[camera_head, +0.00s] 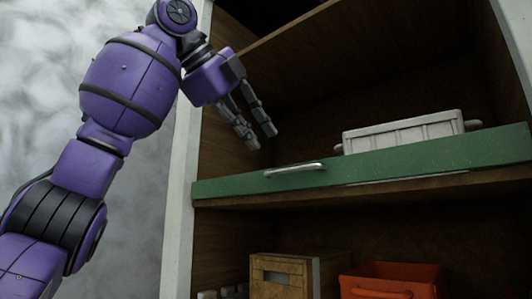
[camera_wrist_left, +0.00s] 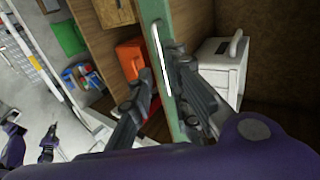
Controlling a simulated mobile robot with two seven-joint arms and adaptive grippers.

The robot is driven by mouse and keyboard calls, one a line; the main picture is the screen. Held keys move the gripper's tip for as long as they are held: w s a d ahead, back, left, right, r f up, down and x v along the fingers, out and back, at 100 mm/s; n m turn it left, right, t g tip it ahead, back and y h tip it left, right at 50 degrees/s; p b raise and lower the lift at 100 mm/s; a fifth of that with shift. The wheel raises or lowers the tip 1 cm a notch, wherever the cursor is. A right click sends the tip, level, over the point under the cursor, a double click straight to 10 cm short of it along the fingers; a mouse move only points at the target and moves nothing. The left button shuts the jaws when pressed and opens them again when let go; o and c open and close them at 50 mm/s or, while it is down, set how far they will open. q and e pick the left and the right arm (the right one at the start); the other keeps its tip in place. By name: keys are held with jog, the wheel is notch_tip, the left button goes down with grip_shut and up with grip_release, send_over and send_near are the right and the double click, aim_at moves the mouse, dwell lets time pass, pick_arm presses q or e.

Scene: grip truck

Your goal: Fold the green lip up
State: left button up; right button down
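The green lip (camera_head: 400,165) runs along the front edge of the upper shelf, with a pale metal handle (camera_head: 295,169) near its left end. My left gripper (camera_head: 257,142) is open and empty, just above and beside the handle, fingers pointing down. In the left wrist view the green lip (camera_wrist_left: 152,12) and handle (camera_wrist_left: 160,55) lie between or behind the spread fingers (camera_wrist_left: 160,75); contact cannot be told. Small dark gripper parts (camera_wrist_left: 48,142), likely my right gripper, show at the lower left of the wrist view.
A whitish crate (camera_head: 400,132) stands on the upper shelf behind the lip. Below are a wooden box (camera_head: 282,275) and an orange-red crate (camera_head: 390,280). The cabinet's pale left post (camera_head: 183,200) is close to my left arm. The wrist view shows a green bin (camera_wrist_left: 69,38).

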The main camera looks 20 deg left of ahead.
pick_arm(q)
jog(key=v, duration=0.2)
jog(key=shift+s+a+r, duration=0.15)
jog(key=shift+s+r, duration=0.1)
jog(key=shift+s, duration=0.05)
dwell(0.4)
